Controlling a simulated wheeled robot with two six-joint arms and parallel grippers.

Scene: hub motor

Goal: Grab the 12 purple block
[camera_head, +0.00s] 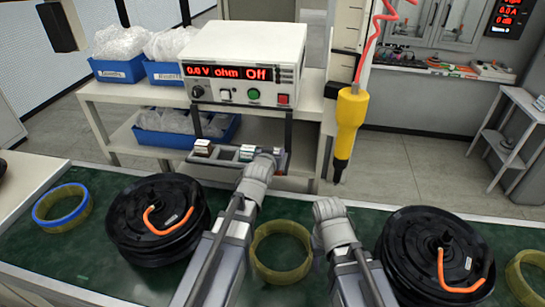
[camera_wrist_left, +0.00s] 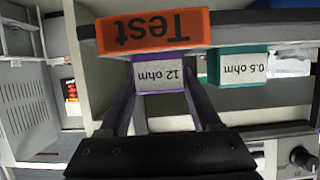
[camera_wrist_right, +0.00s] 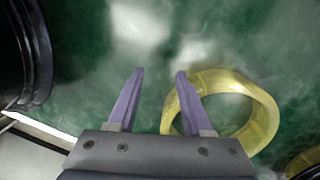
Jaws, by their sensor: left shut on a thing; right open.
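The purple block (camera_wrist_left: 160,60) bears an upside-down "12 ohm" label in the left wrist view. It sits at the rack (camera_wrist_left: 275,22) under the instrument, beside the green "0.5 ohm" block (camera_wrist_left: 238,66). My left gripper (camera_wrist_left: 162,88) is shut on the purple block, one finger on each side. In the head view my left gripper (camera_head: 264,158) reaches the rack and hides the purple block. My right gripper (camera_wrist_right: 157,75) is open and empty above the green mat; its hand also shows in the head view (camera_head: 328,207).
An orange "Test" label (camera_wrist_left: 152,31) is on the rack. The instrument (camera_head: 244,62) stands above it. Black hub motors (camera_head: 157,220) (camera_head: 437,255) flank my arms. A yellow ring (camera_wrist_right: 265,110) lies by my right gripper. A yellow screwdriver (camera_head: 349,125) hangs to the right.

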